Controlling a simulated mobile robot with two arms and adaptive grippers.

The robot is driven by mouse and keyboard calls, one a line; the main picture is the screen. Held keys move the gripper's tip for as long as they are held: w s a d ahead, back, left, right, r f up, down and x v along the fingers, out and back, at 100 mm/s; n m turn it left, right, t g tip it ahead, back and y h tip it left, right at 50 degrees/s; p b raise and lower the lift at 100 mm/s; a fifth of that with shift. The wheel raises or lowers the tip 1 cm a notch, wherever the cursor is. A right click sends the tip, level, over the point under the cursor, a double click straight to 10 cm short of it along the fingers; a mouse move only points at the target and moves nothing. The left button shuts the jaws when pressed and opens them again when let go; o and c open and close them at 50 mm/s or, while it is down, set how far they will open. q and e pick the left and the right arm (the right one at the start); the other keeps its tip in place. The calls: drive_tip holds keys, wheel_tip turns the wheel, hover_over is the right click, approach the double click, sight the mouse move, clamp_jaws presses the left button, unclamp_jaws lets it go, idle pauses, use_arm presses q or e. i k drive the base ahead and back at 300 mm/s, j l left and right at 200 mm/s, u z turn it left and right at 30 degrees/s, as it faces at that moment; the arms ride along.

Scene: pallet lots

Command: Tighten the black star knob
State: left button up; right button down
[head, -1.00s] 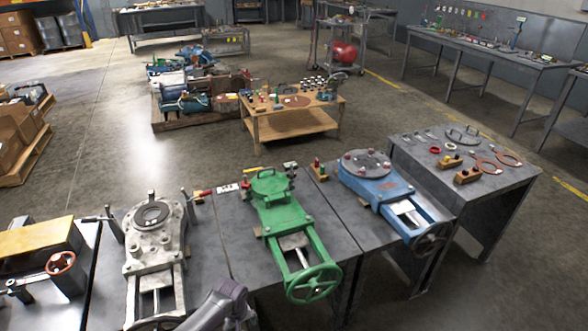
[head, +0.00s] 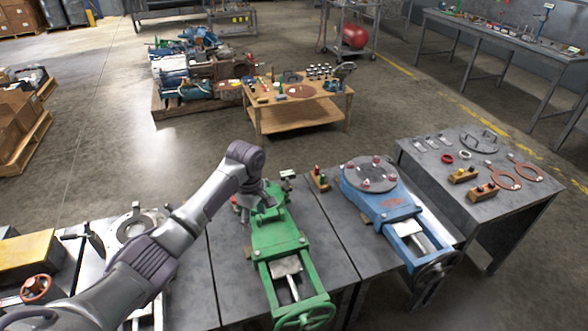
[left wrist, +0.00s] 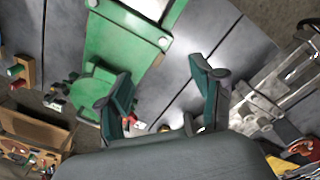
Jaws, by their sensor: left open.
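I cannot make out a black star knob for certain in either view. My left gripper (head: 254,208) hangs over the far left end of the green gate valve (head: 275,238), partly hiding it. In the left wrist view the two fingers of the left gripper (left wrist: 160,88) are spread apart with nothing between them. The green valve (left wrist: 120,35) lies beyond them, and its round flange shows near the left finger. Small items lie on the bench past the fingertips, too small to name. My right gripper is not in view.
A grey-white valve (head: 132,226) stands left, partly behind my left arm. A blue valve (head: 378,192) stands right of the green one. A side table (head: 535,203) holds rings and wooden blocks. A wooden table (head: 285,116) stands behind. Bare bench (head: 334,226) shows between the green and blue valves.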

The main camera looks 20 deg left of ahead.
sight(287, 189)
drive_tip(key=i, duration=0.9)
